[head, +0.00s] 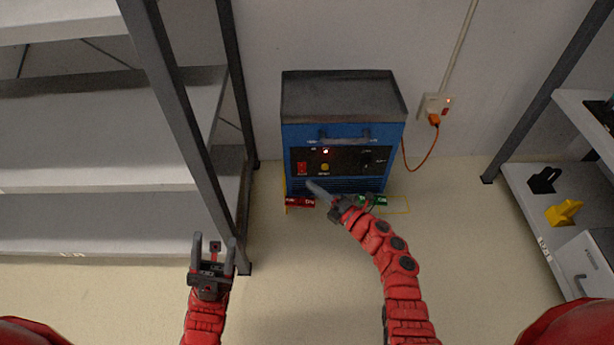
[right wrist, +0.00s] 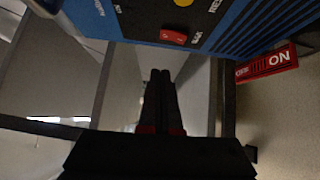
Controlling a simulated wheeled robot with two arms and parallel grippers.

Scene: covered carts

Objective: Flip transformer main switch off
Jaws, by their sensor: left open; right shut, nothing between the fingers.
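The transformer (head: 340,133) is a blue box with a dark top and a black front panel, standing on the floor against the wall. Its red rocker switch (head: 302,167) is at the panel's lower left; the switch also shows in the right wrist view (right wrist: 173,37). A small light (head: 325,151) on the panel glows. My right gripper (head: 312,186) is shut and empty, its tips just below and in front of the switch, seemingly apart from it. Its closed fingers show in the right wrist view (right wrist: 160,75). My left gripper (head: 213,243) is open and empty, at lower left.
Shelving (head: 95,157) stands left, another rack (head: 530,205) right. The floor between is clear.

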